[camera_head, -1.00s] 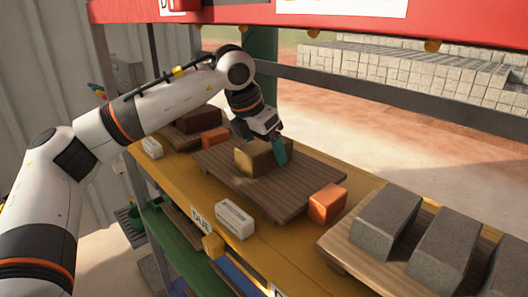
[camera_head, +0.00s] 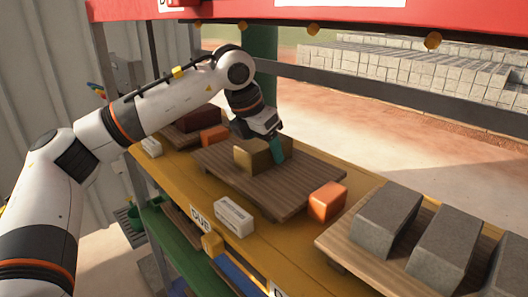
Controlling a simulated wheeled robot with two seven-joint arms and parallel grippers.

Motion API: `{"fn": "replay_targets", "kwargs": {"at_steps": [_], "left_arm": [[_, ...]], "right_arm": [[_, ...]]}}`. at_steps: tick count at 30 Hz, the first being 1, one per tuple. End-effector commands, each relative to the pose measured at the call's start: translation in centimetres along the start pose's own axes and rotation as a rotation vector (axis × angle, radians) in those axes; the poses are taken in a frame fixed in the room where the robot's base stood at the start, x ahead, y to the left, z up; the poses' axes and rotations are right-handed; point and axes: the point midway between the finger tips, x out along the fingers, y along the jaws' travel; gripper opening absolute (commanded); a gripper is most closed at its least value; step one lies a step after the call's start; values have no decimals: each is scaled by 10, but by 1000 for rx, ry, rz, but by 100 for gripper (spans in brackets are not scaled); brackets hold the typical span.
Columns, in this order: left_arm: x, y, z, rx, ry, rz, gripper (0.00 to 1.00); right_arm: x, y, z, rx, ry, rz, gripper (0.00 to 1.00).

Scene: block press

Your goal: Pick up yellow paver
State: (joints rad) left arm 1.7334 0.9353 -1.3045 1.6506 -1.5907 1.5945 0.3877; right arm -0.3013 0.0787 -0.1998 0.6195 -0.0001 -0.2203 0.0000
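The yellow paver (camera_head: 250,159) lies on a brown wooden pallet board (camera_head: 300,180) in the middle of the shelf. My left gripper (camera_head: 272,148) is right at the paver, coming down from above. One teal finger shows against the paver's near right side. The other finger is hidden, so I cannot tell whether the grip is closed. The paver appears to rest on the board. My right gripper is out of view.
An orange block (camera_head: 327,201) and a white labelled block (camera_head: 234,219) sit on the yellow shelf (camera_head: 180,182). Grey blocks (camera_head: 387,220) stand on a board at right. A dark red block (camera_head: 198,119) and another orange block (camera_head: 214,135) lie behind. A red beam (camera_head: 240,14) crosses above.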

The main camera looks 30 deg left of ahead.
Motion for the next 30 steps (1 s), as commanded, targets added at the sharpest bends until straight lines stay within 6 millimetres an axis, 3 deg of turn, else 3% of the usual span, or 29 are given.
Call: {"fn": "replay_targets", "kwargs": {"at_steps": [1, 11, 24, 30], "left_arm": [[0, 0, 0, 0, 0, 0, 55], [0, 0, 0, 0, 0, 0, 3], [-10, 0, -4, 0, 5, 0, 3], [-24, 0, -11, 0, 9, 1, 3]], "right_arm": [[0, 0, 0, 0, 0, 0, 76], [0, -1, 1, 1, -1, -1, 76], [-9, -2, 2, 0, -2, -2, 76], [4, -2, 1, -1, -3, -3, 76]]}}
